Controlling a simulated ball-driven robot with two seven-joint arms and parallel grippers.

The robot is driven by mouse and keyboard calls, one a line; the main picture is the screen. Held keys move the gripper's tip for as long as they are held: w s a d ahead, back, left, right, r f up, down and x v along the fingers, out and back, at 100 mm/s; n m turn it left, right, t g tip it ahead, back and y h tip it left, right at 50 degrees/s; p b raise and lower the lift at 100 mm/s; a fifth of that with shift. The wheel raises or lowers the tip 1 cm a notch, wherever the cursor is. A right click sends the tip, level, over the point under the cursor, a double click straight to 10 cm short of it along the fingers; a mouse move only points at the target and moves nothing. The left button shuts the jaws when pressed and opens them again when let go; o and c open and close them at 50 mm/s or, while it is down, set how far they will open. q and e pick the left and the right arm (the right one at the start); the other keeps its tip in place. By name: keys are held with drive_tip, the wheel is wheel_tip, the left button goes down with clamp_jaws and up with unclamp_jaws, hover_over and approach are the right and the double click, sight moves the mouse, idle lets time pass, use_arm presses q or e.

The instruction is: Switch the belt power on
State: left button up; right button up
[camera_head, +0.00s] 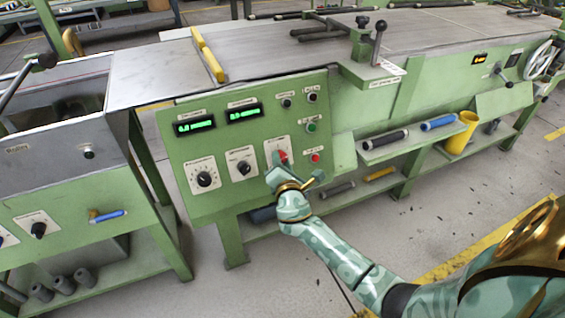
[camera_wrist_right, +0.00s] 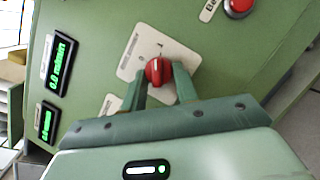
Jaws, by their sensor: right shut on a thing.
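A red rotary switch (camera_head: 282,157) sits on a white plate on the green control panel (camera_head: 220,195). In the right wrist view the red knob (camera_wrist_right: 158,71) shows between the fingers, with its white plate (camera_wrist_right: 140,50) around it. My right gripper (camera_head: 278,168) is at the panel with its fingers closed on the red knob; it also shows in the wrist view (camera_wrist_right: 160,85). The gripper hides the lower part of the switch in the head view. My left gripper is not in view.
Two black dials (camera_head: 204,179) (camera_head: 243,167) sit left of the switch, under two green-lit displays (camera_head: 195,125) (camera_head: 243,113). A red button (camera_head: 315,158) is close on the right, with a green button (camera_head: 311,127) above it. A shelf (camera_head: 400,141) holds rollers and a yellow cup (camera_head: 461,133).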

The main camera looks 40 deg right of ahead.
drive_tip(key=o, duration=0.7)
drive_tip(key=shift+o, duration=1.4)
use_arm(q)
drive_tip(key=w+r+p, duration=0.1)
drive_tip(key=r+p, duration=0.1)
drive_tip(key=p, duration=0.1)
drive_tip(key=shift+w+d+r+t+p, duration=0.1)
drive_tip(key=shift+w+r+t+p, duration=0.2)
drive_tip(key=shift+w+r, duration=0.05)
use_arm(e)
drive_tip(key=v, duration=1.6)
drive_tip(key=shift+s, duration=0.2)
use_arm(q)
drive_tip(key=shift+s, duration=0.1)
use_arm(e)
drive_tip(key=shift+a, duration=0.1)
